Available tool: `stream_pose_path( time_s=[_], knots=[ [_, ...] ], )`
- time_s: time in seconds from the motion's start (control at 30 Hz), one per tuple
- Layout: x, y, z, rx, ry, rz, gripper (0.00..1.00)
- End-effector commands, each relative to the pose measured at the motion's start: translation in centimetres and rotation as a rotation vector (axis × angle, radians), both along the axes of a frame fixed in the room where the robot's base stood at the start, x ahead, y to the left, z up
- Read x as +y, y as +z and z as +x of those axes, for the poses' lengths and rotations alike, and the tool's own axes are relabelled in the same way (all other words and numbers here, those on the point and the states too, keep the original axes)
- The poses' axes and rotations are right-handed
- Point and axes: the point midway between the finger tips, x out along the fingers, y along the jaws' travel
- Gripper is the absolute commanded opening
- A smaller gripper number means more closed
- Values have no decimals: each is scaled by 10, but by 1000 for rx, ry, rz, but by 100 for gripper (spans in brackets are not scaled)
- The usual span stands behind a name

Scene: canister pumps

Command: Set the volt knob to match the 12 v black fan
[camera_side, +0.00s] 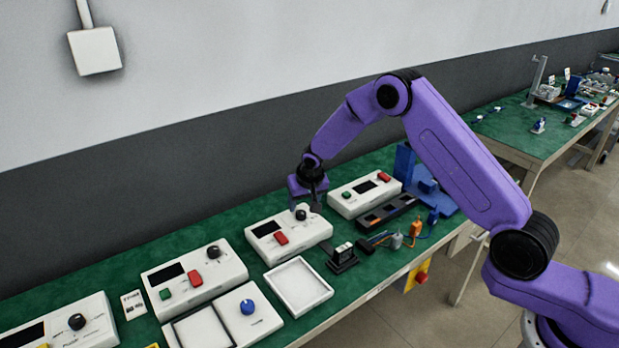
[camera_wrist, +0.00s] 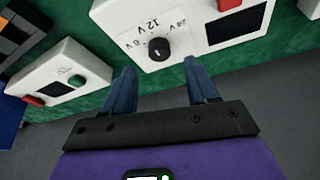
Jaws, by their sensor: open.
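The black volt knob (camera_wrist: 159,49) sits on a white box (camera_wrist: 110,22) printed with 12 V and 24 V and a partly covered 0 V mark. The 12 V and 24 V marks lie beyond the knob in the wrist view; its pointer is too small to read surely. My gripper (camera_wrist: 159,66) is open, its blue fingertips on either side of the knob and slightly short of it in that view. In the side view my gripper (camera_side: 308,200) hangs over this box, by the knob (camera_side: 301,214). A small black device (camera_side: 342,258) with a white label, possibly the fan, stands in front of the box.
The box has a red button (camera_side: 281,238) and dark display (camera_side: 267,229). Another white box with green and red buttons (camera_side: 365,193) stands to the right. An empty white tray (camera_side: 298,286) lies in front. More boxes with knobs (camera_side: 213,252) stand left; small connectors (camera_side: 396,240) lie right.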

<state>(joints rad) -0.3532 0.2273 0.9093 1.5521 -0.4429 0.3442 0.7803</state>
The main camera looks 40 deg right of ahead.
Motion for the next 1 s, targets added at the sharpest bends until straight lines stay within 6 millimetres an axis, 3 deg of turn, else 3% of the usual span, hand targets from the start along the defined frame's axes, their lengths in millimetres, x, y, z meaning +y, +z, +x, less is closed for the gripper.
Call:
stream_pose_path(
  time_s=[0.6,1.0],
  knots=[
    [11,98,-39,-1,0,0,58],
    [13,115,-47,3,0,0,58]
  ],
)
